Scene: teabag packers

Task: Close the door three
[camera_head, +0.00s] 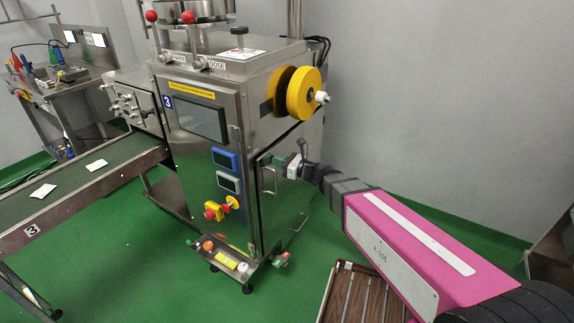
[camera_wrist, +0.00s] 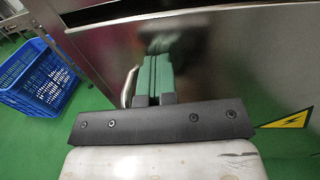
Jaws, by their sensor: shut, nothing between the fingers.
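The steel packing machine (camera_head: 208,160) carries a blue label 3 on its front. The door (camera_head: 290,195) on its right side is a steel panel with a bar handle (camera_head: 270,180) near its front edge. In the wrist view the door (camera_wrist: 240,70) fills the right side, with a yellow warning sticker (camera_wrist: 291,119). A dark strip runs along its upper edge; I cannot tell if the door is fully shut. My gripper (camera_head: 278,161) has green fingers (camera_wrist: 155,75), shut and empty, at the door's face beside the handle. The handle (camera_wrist: 130,87) shows just left of the fingers. Contact is unclear.
A yellow reel (camera_head: 302,93) sticks out above my gripper. A conveyor (camera_head: 80,185) runs to the left with white packets. A slatted brown crate (camera_head: 345,290) stands on the floor below my arm. A blue crate (camera_wrist: 38,80) stands left in the wrist view.

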